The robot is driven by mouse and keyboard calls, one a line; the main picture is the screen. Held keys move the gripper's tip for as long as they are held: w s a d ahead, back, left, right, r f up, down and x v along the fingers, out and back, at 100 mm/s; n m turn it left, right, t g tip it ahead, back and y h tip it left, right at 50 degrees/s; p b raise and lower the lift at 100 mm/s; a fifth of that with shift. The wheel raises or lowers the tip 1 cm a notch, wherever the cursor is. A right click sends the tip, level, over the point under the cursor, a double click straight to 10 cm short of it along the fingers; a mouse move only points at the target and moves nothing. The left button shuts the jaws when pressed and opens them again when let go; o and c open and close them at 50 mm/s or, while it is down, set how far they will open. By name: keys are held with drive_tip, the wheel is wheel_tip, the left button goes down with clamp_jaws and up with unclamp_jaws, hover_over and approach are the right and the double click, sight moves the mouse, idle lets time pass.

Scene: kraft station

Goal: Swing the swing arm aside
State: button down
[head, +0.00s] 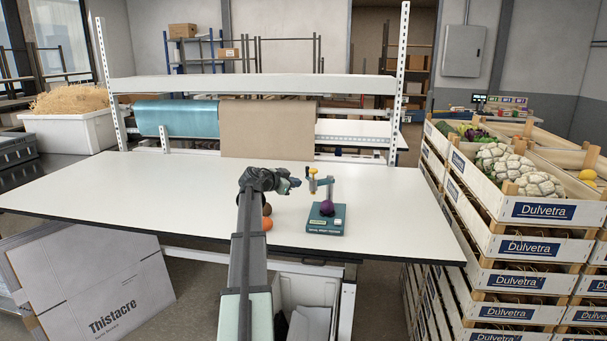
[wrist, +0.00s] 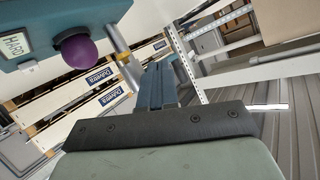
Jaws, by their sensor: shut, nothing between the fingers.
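A small teal station (head: 327,226) stands on the table right of my gripper, with a dark purple ball (head: 327,208) on its base. The swing arm (head: 322,184) reaches left from the top of its post, above the ball, and carries a yellow knob (head: 313,171) at its left end. My gripper (head: 297,182) is shut and empty, just left of the arm's end; I cannot tell whether it touches. In the wrist view the shut fingers (wrist: 162,82) point toward a grey post and a yellow piece (wrist: 128,74); the purple ball (wrist: 78,51) shows at upper left.
An orange fruit (head: 267,224) and a brown round one (head: 267,209) lie beside my arm, partly hidden by it. The white table (head: 110,195) is clear to the left. A shelf frame with a paper roll (head: 265,130) stands behind. Stacked crates (head: 515,247) stand at the right.

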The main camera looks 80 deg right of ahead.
drive_tip(key=w+a+r+n+t+h, duration=0.1)
drive_tip(key=a+r+n+t+h, duration=0.1)
drive_tip(key=a+n+h, duration=0.5)
drive_tip(key=s+d+y, duration=0.1)
drive_tip(key=s+d, duration=0.2)
drive_tip(key=d, duration=0.9)
drive_tip(key=shift+s, duration=0.25)
drive_tip(key=shift+r, duration=0.1)
drive_tip(key=shift+s+d+m+g+y, duration=0.15)
drive_tip(key=shift+d+m+g+y, duration=0.55)
drive_tip(key=shift+d+g, duration=0.4)
drive_tip(key=shift+s+d+m+g+y, duration=0.15)
drive_tip(key=shift+d+m+g+y, duration=0.5)
drive_tip(key=shift+d, duration=0.7)
drive_tip(key=shift+s+d, duration=0.1)
drive_tip(key=shift+d, duration=0.05)
